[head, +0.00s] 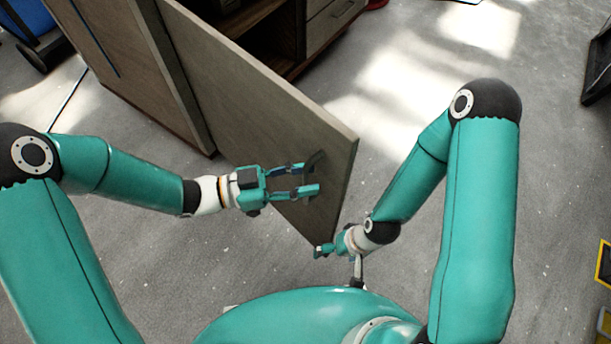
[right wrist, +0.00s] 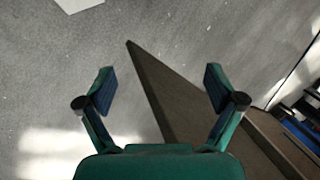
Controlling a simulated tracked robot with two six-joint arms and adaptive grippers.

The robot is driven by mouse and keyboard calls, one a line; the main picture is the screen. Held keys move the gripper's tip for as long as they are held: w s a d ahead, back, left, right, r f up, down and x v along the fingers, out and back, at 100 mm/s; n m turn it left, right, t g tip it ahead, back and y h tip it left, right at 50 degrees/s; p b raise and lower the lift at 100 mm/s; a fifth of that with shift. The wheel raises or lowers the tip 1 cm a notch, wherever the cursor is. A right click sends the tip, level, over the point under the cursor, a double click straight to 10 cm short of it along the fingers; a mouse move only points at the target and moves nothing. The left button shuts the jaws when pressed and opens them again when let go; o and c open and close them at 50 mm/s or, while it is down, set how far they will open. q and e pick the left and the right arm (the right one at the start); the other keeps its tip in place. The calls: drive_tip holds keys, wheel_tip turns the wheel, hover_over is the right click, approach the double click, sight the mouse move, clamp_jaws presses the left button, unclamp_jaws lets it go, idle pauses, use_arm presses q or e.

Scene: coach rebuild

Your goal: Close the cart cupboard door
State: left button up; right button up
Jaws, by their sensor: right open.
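The cart cupboard door (head: 240,95) is a grey-brown wooden panel standing swung open from the cart (head: 140,65) in the head view. A dark handle (head: 314,160) sits near its free edge. My left gripper (head: 306,179) is at the handle, its two fingers visibly apart; whether they touch it is unclear. My right gripper (head: 322,249) is low by the door's bottom free corner. In the right wrist view my right gripper (right wrist: 160,86) is open and empty, with the door's edge (right wrist: 158,90) showing between and beyond the fingers.
The open cupboard interior (head: 262,35) and drawers (head: 333,18) show behind the door. A blue wheeled thing (head: 30,20) stands at the top left. Grey floor (head: 560,150) is clear at the right, with a dark frame (head: 598,70) at the far right edge.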

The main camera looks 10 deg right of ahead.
use_arm(q)
drive_tip(key=shift+d, duration=0.25)
clamp_jaws()
idle(0.3)
